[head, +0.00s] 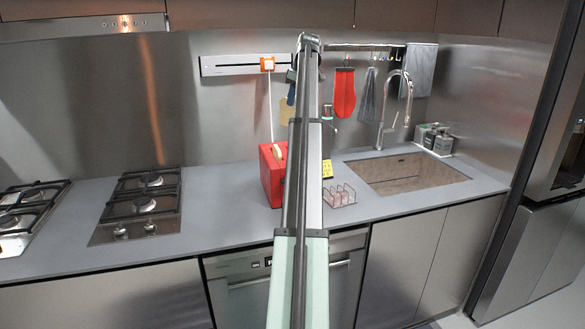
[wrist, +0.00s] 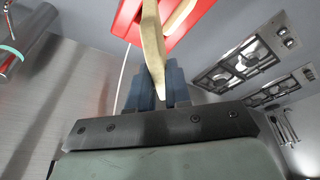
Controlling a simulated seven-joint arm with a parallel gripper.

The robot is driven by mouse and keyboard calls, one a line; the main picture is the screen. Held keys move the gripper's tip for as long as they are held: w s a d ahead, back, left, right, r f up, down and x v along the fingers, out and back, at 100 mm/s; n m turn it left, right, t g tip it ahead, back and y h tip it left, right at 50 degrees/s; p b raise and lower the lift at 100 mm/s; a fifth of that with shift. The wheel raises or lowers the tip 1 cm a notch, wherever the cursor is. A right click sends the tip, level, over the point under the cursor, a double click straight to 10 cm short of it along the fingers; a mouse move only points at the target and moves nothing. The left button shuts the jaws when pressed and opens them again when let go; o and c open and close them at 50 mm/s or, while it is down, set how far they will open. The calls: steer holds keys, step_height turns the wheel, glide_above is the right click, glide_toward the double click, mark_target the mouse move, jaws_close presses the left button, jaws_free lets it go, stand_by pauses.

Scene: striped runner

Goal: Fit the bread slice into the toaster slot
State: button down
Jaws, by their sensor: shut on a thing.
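The red toaster (head: 271,178) stands on the counter left of my arm in the head view. A beige bread slice (head: 280,150) shows at its top, partly hidden by my arm. In the wrist view my gripper (wrist: 160,88) is shut on the bread slice (wrist: 153,45), seen nearly edge-on between the blue fingers. The slice reaches up in front of the red toaster (wrist: 124,18). A second beige strip (wrist: 181,14) shows beside it; I cannot tell what it is.
A small wire rack (head: 340,196) and a yellow item (head: 327,169) stand right of my arm. The sink (head: 405,174) is further right, with a tall faucet (head: 396,105). A gas hob (head: 140,205) lies left. The counter between hob and toaster is clear.

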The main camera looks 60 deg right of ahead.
steer(key=shift+f, duration=5)
steer(key=shift+f, duration=0.25)
steer(key=c, duration=1.1)
jaws_free()
steer(key=v, duration=1.2)
steer(key=shift+r, duration=0.25)
